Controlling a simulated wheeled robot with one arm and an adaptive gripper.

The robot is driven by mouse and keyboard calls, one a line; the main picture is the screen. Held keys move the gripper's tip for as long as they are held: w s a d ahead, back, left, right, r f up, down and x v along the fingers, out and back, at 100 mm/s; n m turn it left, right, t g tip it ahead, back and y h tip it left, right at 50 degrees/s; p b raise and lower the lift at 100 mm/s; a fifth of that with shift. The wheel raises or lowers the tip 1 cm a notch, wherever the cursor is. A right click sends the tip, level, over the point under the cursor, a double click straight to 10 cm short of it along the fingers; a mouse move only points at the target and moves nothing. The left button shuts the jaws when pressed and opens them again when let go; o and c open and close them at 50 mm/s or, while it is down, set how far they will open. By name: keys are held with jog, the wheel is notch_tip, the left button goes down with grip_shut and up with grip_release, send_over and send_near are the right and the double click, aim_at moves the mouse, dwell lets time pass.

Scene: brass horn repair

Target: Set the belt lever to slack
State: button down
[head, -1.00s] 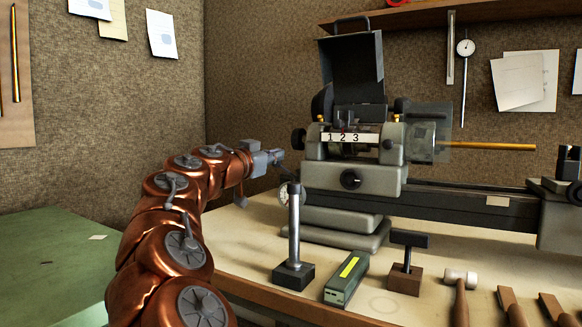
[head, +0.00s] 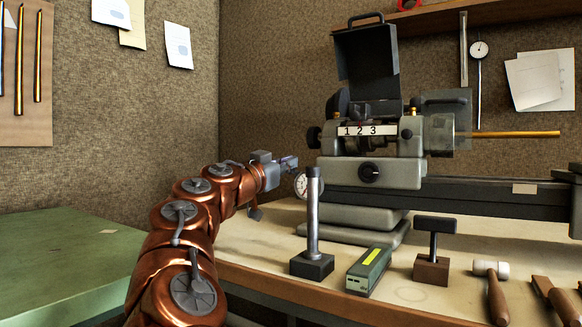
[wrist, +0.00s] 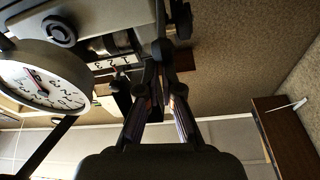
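The grey lathe headstock (head: 375,172) stands on the bench with its dark cover (head: 368,52) raised. A white strip marked 1 2 3 (head: 367,131) crosses its front. A black round knob (head: 313,137) sticks out at its left end. I cannot surely pick out the belt lever or read its setting. My gripper (head: 293,161) is left of the headstock, just below and left of that knob in the picture. In the wrist view, my gripper (wrist: 163,85) shows two fingers with a gap between them, and dark machine parts lie beyond the tips. I see nothing held.
A dial gauge (head: 302,185) is close below my gripper; it looms large in the wrist view (wrist: 40,85). A metal post (head: 313,215) on a black base, a green box (head: 369,271), a T-handled tool (head: 434,250) and a mallet (head: 493,285) occupy the bench front.

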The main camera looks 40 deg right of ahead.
jog(key=shift+w+d+f, duration=0.1)
jog(key=shift+w+f, duration=0.05)
jog(key=shift+f, duration=0.4)
jog(key=shift+s+r+p, duration=0.55)
jog(key=shift+r+p, duration=0.45)
jog(key=shift+r, duration=1.35)
jog(key=p+v, duration=0.1)
jog(key=v, duration=0.8)
jog(key=shift+a+f+p, duration=0.3)
jog(key=shift+f+p, duration=0.05)
jog(key=shift+f, duration=0.05)
jog(key=shift+s+r, duration=0.1)
